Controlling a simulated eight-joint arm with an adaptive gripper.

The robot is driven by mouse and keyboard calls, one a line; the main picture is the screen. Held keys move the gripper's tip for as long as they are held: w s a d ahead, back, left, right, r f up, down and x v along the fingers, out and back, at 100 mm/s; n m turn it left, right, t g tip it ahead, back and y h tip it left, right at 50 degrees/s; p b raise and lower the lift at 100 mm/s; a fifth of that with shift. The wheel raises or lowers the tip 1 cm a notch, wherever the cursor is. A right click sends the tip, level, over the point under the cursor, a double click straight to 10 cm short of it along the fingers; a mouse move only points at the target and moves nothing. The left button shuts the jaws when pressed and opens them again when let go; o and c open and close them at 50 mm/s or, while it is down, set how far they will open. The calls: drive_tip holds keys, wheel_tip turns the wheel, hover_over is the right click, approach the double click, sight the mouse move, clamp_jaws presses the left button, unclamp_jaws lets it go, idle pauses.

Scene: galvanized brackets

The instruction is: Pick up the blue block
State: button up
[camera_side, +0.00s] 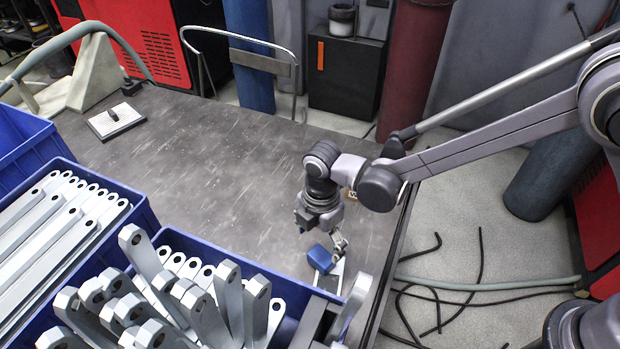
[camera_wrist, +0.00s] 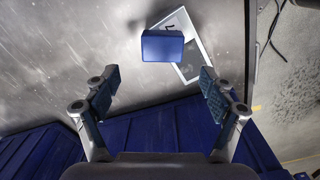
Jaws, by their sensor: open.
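The blue block (camera_side: 320,258) sits on the dark table near its right edge, just beneath my gripper (camera_side: 337,240) in the side view. In the wrist view the blue block (camera_wrist: 162,46) lies ahead of my gripper (camera_wrist: 155,90), beyond the fingertips and between their lines. It overlaps a flat light-framed plate (camera_wrist: 192,68). The two fingers are spread wide with nothing between them. In the side view the arm and wrist hide part of the fingers.
Blue crates full of galvanized brackets (camera_side: 195,300) stand at the front left, close to the block. A blue crate wall (camera_wrist: 130,132) lies below the fingers in the wrist view. The table surface (camera_side: 220,160) behind is mostly clear, with a small pad (camera_side: 116,120) at far left.

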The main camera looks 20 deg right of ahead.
sight(322, 255)
drive_tip(key=shift+d+f, duration=0.2)
drive_tip(key=shift+f, duration=1.6)
drive_tip(key=shift+d+f, duration=0.2)
drive_tip(key=shift+f, duration=1.6)
drive_tip(key=c, duration=1.5)
drive_tip(key=shift+o, duration=0.2)
drive_tip(key=shift+r, duration=0.1)
